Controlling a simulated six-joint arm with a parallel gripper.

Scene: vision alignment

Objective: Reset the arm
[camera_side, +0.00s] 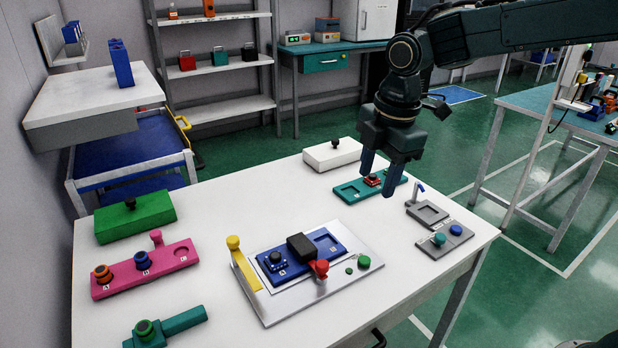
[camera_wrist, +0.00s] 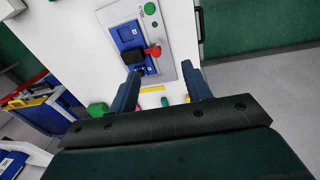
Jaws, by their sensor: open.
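My gripper (camera_side: 377,178) is open, with its two fingers pointing down above the back right part of the white table (camera_side: 215,295). The fingers appear in front of a teal tray (camera_side: 347,192) that holds a small red piece (camera_side: 372,180). I cannot tell how high above the tray they are. In the wrist view my gripper (camera_wrist: 165,80) shows both fingers apart with nothing held between them. Beyond them is a blue fixture (camera_wrist: 127,36) with a black block (camera_wrist: 133,57) and a red knob (camera_wrist: 153,51).
Mid-table is a silver plate (camera_side: 290,303) with the blue fixture, yellow lever (camera_side: 243,265) and green button (camera_side: 363,262). A pink block (camera_side: 165,265), green box (camera_side: 135,218) and teal tool (camera_side: 170,325) are left. A white box (camera_side: 332,154) is behind; grey trays (camera_side: 445,240) are right.

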